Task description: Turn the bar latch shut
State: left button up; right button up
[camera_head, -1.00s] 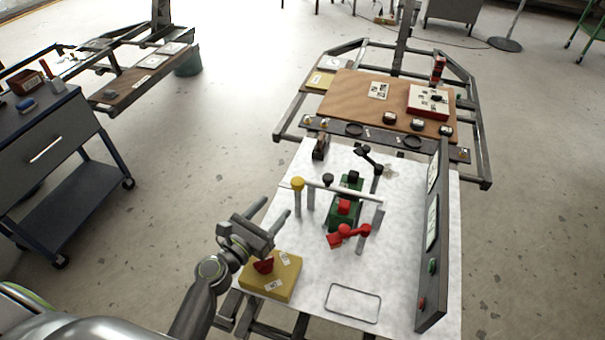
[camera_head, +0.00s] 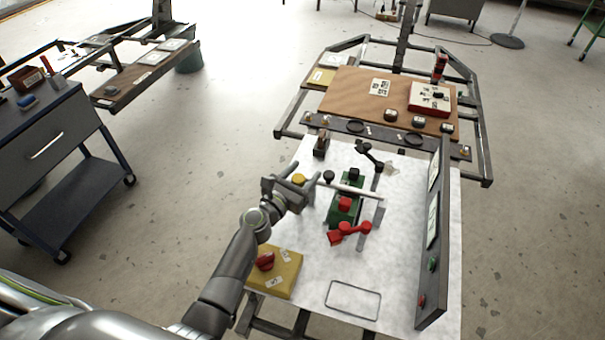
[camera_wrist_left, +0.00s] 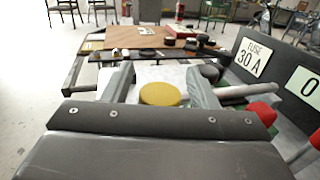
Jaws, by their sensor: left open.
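A long white bar (camera_head: 350,189) lies across a green block (camera_head: 345,210) with a red part on it, in the head view. A round yellow knob (camera_head: 298,179) is at the bar's left end; it also shows in the left wrist view (camera_wrist_left: 160,94). My left gripper (camera_head: 303,172) is open at the knob, with one finger on each side of it in the wrist view. I cannot tell whether the fingers touch it. The bar's left end and the post under the knob are partly hidden by the gripper.
A red lever (camera_head: 350,230) and a black jointed piece (camera_head: 372,157) stand near the green block. A tall grey panel (camera_head: 432,240) borders the right side. A yellow box (camera_head: 278,283) with a red knob sits front left. The white tabletop (camera_head: 310,245) has free room in front.

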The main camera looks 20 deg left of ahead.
jog(key=shift+d, duration=0.1)
pick_arm(q)
jog(key=c, duration=1)
jog(key=shift+o, duration=0.2)
pick_arm(e)
jog(key=shift+s, duration=0.1)
